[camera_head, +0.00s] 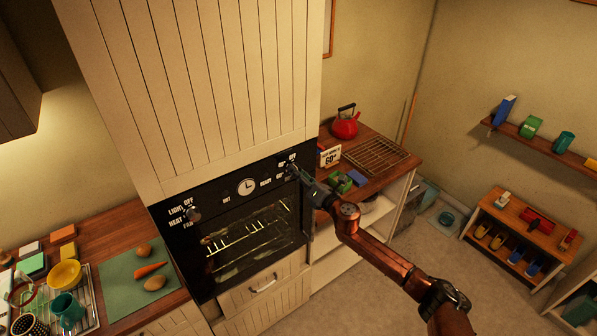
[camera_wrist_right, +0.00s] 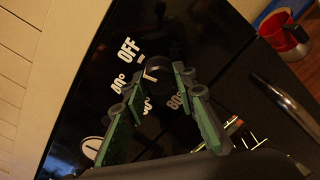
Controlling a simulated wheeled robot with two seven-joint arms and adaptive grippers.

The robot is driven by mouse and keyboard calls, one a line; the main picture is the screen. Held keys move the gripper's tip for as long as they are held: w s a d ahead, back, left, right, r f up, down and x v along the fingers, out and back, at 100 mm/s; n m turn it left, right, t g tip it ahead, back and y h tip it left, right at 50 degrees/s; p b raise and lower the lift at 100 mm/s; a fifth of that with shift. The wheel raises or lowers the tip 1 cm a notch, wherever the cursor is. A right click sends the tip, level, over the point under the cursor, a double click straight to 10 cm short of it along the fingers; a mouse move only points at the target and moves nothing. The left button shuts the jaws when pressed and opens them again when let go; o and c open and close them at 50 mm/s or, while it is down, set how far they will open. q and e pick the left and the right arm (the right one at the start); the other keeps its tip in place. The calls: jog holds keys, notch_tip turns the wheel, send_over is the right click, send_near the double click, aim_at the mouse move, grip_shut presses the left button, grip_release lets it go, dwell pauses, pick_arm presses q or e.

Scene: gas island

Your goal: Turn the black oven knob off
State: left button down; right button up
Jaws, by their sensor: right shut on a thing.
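The black oven knob (camera_wrist_right: 159,70) is on the right of the black oven panel (camera_head: 245,190), with OFF, 40°, 60° and 80° printed around it. In the right wrist view its white mark points to the left side, between OFF and 40° as far as I can tell. My right gripper (camera_head: 296,173) reaches the panel at this knob and hides most of it in the head view. In the right wrist view its green-padded fingers (camera_wrist_right: 155,80) are on either side of the knob, closed on it. My left gripper is out of view.
A second knob (camera_head: 193,213) with LIGHT, HEAT and FAN labels is on the panel's left. The oven door (camera_head: 250,240) is below. A red kettle (camera_head: 346,123) and a rack (camera_head: 375,155) are on the right counter.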

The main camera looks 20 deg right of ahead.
jog(key=shift+r+m, duration=0.1)
jog(key=shift+m, duration=1.1)
jog(key=shift+p, duration=0.3)
jog(key=o, duration=1.1)
jog(key=v, duration=1.2)
